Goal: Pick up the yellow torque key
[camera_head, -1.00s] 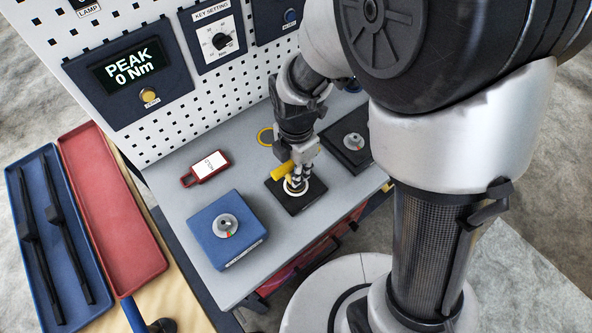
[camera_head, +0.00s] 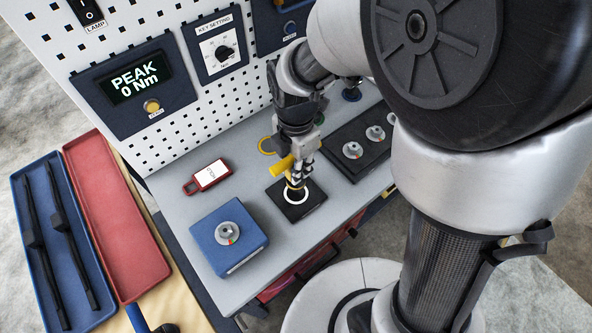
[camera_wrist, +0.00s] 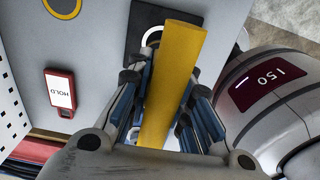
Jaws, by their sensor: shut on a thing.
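The yellow torque key (camera_wrist: 176,85) is between my gripper's fingers in the wrist view, its long yellow handle running up the middle of the picture. In the head view the yellow key (camera_head: 281,165) sticks out to the left of my gripper (camera_head: 297,182). My gripper is shut on the key and stands just above a black pad with a white ring (camera_head: 297,196). The key's lower end is mostly hidden by the fingers, so I cannot tell whether it touches the pad.
A blue block with a metal fitting (camera_head: 208,243) stands left of the pad. A red tag (camera_head: 207,176) and a yellow ring (camera_head: 265,147) lie behind. A black block with several metal fittings (camera_head: 340,158) stands to the right. Blue (camera_head: 89,207) and red (camera_head: 148,255) trays lie far left.

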